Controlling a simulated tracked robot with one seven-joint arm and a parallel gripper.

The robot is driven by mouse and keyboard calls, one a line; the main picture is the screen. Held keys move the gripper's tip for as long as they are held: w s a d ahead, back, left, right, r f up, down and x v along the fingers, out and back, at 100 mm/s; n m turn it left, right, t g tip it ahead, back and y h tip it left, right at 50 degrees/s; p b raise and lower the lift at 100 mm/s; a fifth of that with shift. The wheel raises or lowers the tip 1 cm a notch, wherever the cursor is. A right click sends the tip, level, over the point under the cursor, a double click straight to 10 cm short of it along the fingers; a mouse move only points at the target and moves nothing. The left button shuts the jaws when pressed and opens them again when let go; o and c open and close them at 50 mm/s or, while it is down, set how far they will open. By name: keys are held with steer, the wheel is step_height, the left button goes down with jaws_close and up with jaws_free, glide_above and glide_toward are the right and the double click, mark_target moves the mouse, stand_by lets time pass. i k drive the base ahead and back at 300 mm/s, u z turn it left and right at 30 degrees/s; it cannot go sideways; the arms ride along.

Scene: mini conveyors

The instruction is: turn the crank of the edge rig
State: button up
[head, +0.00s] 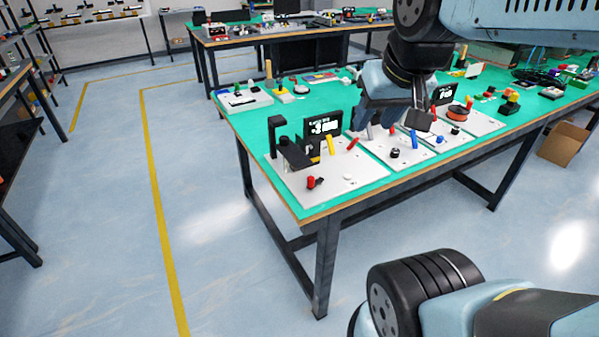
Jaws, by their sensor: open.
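A rig on a white plate (345,176) sits at the near left corner of the green table and fits the edge rig best. It carries a black upright bracket (277,135), a black block, a small display (322,127) with white marks, and a yellow lever (331,145). A small red-knobbed black part (315,182) near its front edge looks like the crank, but it is too small to be sure. My gripper (390,122) is open, pointing down above the neighbouring plate, right of and behind this rig. It appears empty. It hides part of the plates behind it.
More white plates (440,142) with small knobs, levers and an orange reel (457,112) line the front of the green table (235,122). Another table stands behind. A cardboard box (563,144) is on the floor at right. The floor left of the table is clear.

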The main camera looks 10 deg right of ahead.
mark_target(312, 182)
steer(key=u, duration=0.5)
steer(key=k, duration=1.35)
steer(key=z, duration=0.55)
steer(key=i, duration=1.5)
steer(key=u, duration=0.05)
